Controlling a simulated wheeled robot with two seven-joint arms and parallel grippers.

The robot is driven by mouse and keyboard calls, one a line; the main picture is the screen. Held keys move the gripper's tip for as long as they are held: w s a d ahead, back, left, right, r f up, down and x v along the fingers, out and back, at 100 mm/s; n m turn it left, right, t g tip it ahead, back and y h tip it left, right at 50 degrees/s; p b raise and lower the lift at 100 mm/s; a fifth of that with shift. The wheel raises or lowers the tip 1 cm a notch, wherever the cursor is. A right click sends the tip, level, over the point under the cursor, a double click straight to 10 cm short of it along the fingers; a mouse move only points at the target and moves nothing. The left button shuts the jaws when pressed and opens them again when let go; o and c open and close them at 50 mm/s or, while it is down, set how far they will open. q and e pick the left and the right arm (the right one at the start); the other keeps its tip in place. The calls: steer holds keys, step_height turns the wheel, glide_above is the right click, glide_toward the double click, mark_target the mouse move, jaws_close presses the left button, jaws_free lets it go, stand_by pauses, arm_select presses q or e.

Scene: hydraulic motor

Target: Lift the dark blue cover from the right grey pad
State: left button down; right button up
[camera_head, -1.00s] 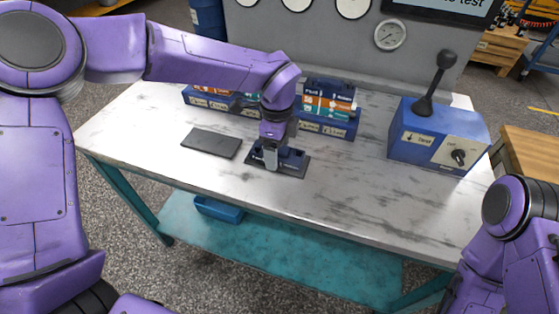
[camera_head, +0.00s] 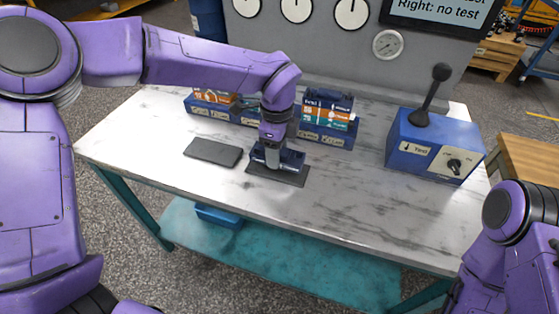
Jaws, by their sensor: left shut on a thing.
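The right grey pad (camera_head: 277,177) lies on the table, near its middle. My left gripper (camera_head: 272,158) points down over this pad and is shut on the dark blue cover (camera_head: 292,158). The cover appears slightly above the pad, with more of the pad's front showing beneath it. My gripper and wrist hide part of the cover. The left grey pad (camera_head: 213,152) lies bare to the left. My right gripper is out of view; only part of my right arm shows at the right edge.
Blue racks with coloured label cards (camera_head: 328,117) stand behind the gripper. A blue test box with a black lever (camera_head: 432,145) stands at the right of the marble table (camera_head: 350,205). The table's front and the space between gripper and test box are clear.

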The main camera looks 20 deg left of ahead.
arm_select(q)
steer(key=shift+r+p, duration=2.95)
steer(key=shift+r, duration=1.95)
